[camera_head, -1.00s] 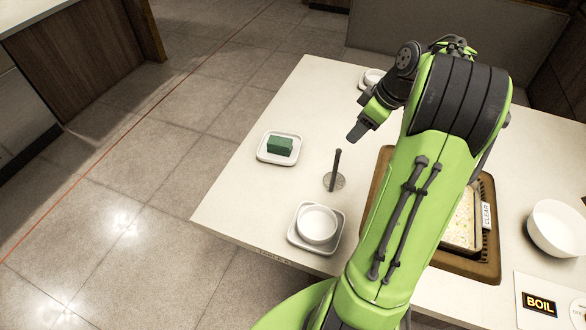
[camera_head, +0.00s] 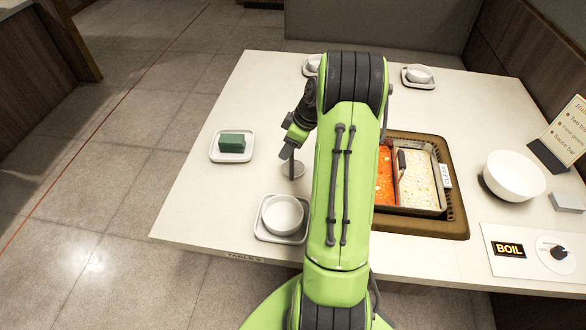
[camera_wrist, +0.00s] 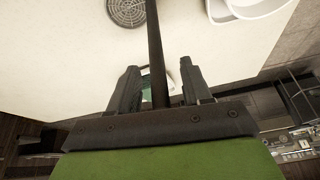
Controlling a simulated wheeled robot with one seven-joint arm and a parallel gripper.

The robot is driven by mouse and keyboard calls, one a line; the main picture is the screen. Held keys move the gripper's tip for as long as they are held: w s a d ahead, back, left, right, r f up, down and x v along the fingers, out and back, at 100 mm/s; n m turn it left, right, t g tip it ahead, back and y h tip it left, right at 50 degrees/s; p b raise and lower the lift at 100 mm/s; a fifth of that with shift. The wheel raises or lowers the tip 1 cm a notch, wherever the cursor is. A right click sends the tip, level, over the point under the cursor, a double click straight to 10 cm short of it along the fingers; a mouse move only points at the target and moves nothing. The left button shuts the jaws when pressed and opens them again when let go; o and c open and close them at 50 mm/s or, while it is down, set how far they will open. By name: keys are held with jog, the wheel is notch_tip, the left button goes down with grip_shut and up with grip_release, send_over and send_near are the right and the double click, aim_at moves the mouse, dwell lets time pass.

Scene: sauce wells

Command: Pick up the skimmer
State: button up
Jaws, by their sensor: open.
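In the wrist view my gripper (camera_wrist: 160,85) is open, with a finger on either side of the handle and visible gaps.
A white bowl on a square saucer (camera_head: 259,232) stands in front of the skimmer. A green block on a white plate (camera_head: 216,155) is to the left. A hot pot (camera_head: 417,209) in a brown frame (camera_head: 420,225) and a large white bowl (camera_head: 513,176) are to the right.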

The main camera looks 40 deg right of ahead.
jog(key=shift+f, duration=0.1)
grip_shut()
